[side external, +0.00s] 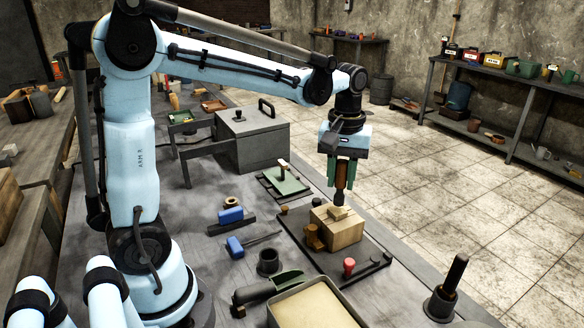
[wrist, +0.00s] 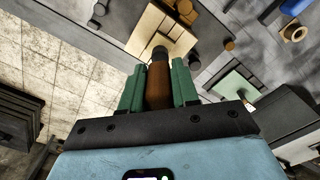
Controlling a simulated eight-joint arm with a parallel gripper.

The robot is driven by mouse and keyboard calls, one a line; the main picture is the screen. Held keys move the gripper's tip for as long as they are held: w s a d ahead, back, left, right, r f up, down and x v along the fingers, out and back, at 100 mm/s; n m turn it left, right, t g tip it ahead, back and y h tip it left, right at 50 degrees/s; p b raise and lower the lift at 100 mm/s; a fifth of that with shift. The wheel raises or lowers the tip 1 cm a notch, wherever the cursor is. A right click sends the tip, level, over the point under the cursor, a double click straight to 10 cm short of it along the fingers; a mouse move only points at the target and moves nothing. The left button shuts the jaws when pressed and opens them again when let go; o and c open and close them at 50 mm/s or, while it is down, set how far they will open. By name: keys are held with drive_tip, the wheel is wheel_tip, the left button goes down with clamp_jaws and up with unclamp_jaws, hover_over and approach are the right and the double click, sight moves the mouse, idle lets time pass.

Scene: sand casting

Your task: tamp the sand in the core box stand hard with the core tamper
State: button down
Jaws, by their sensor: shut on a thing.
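The core tamper (side external: 340,188) has a brown handle and a dark foot, and points down. My gripper (side external: 341,172) is shut on its handle, with a green finger on each side. The tamper (wrist: 158,85) also shows in the wrist view between the fingers. The core box (side external: 346,236), a pale wooden block with a raised piece on top, sits on a dark base plate (side external: 303,234). The tamper's foot is over the box's top, near its back edge; I cannot tell whether it touches. The sand inside the box cannot be made out.
A tray of pale sand (side external: 315,306) and a green scoop (side external: 276,285) are in front. A red-knobbed part (side external: 349,267) lies on the plate. A dark upright tool in a holder (side external: 445,292) stands at right. A grey box (side external: 252,140) stands behind.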

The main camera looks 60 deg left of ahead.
sight(343, 161)
drive_tip(key=shift+f, duration=0.95)
drive_tip(key=shift+r, duration=1.55)
drive_tip(key=shift+r, duration=2.5)
drive_tip(key=c, duration=1.4)
unclamp_jaws()
clamp_jaws()
